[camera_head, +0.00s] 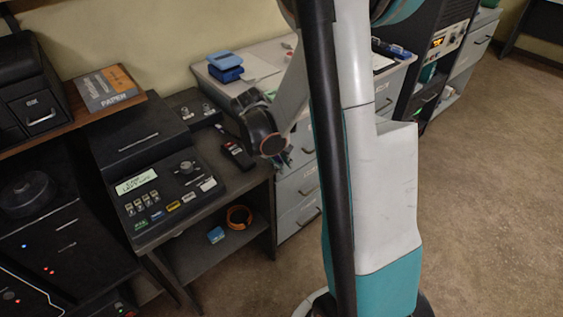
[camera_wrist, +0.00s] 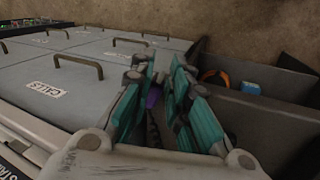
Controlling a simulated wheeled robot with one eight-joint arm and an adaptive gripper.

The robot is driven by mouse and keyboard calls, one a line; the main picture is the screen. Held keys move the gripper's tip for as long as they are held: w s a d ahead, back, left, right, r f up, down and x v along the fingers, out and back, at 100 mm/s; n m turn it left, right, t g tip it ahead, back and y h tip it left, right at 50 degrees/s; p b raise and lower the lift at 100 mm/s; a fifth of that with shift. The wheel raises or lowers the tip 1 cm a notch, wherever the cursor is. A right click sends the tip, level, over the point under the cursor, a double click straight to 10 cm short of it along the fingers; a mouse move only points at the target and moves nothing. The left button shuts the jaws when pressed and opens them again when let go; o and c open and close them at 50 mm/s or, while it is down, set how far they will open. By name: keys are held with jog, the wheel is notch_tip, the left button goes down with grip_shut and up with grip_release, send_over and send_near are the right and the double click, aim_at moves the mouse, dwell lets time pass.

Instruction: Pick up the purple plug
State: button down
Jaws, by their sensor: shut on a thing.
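The purple plug (camera_wrist: 153,97) shows as a small purple patch between the teal-padded fingers of my gripper (camera_wrist: 168,95) in the wrist view. A dark ridged piece lies just below the purple patch between the fingers. My gripper is shut on the plug; the fingers hide most of it. In the head view my gripper (camera_head: 281,158) hangs at the right end of the dark console desk, in front of the grey drawers. The plug cannot be made out there.
A black console unit (camera_head: 160,175) with a display and a black handset (camera_head: 237,152) stand on the desk. An orange coil (camera_head: 238,216) and a blue box (camera_head: 216,235) lie on the shelf below. Grey drawers (camera_head: 300,190) stand close by. Floor at right is clear.

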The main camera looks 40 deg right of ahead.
jog(key=c, duration=1.5)
grip_release()
jog(key=shift+o, duration=0.2)
jog(key=v, duration=1.2)
jog(key=shift+d, duration=0.1)
